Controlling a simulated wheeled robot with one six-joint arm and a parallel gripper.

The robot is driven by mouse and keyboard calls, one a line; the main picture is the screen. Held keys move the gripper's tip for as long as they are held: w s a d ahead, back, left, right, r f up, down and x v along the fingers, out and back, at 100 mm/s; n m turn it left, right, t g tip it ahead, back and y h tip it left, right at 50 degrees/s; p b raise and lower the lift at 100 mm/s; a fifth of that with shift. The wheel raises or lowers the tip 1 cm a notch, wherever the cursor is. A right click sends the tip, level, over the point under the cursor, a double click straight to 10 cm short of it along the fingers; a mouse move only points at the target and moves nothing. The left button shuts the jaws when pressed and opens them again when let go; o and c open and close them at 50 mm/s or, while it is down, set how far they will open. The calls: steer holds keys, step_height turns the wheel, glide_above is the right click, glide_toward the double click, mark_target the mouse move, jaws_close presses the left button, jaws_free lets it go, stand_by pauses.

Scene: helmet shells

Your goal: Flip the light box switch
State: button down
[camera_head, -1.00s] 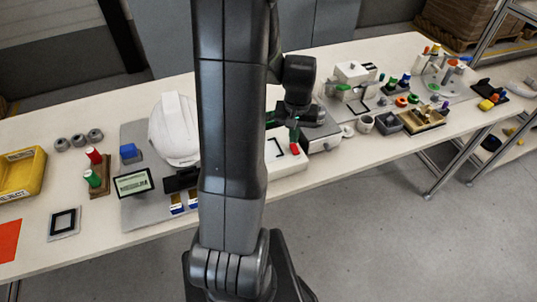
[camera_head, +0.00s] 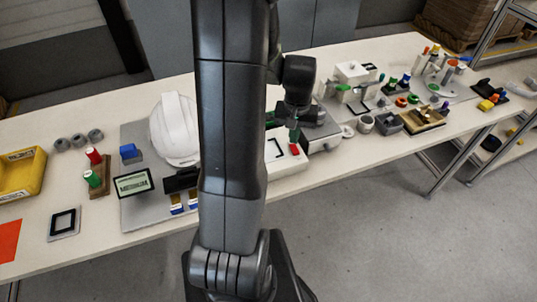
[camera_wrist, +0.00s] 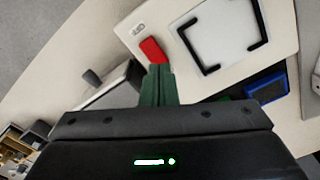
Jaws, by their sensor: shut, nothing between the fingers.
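The light box (camera_wrist: 222,70) is a white box with black corner brackets on its top plate. Its red switch (camera_wrist: 152,50) sits near one edge, beside a small label. In the head view the light box (camera_head: 285,166) is partly hidden behind my arm, and the red switch (camera_head: 294,149) shows near its right side. My gripper (camera_wrist: 158,72) is shut and empty, its green fingertips together close to the red switch in the wrist view. I cannot tell whether they touch it. In the head view my gripper (camera_head: 294,134) is just above the switch.
A grey box (camera_head: 325,138) stands just right of the light box. A white helmet shell (camera_head: 174,130) is to the left, partly behind my arm. A blue piece (camera_wrist: 266,86) lies beside the light box in the wrist view. Several small parts crowd the table's right side.

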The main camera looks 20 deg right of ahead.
steer(key=shift+f+b, duration=0.75)
steer(key=shift+f, duration=0.2)
stand_by(0.8)
steer(key=shift+r, duration=0.1)
steer(key=shift+r+p, duration=2.7)
steer(key=shift+r, duration=0.8)
steer(key=shift+f, duration=0.15)
step_height(320, 180, down, 7)
steer(key=b, duration=0.5)
steer(key=shift+r, duration=0.2)
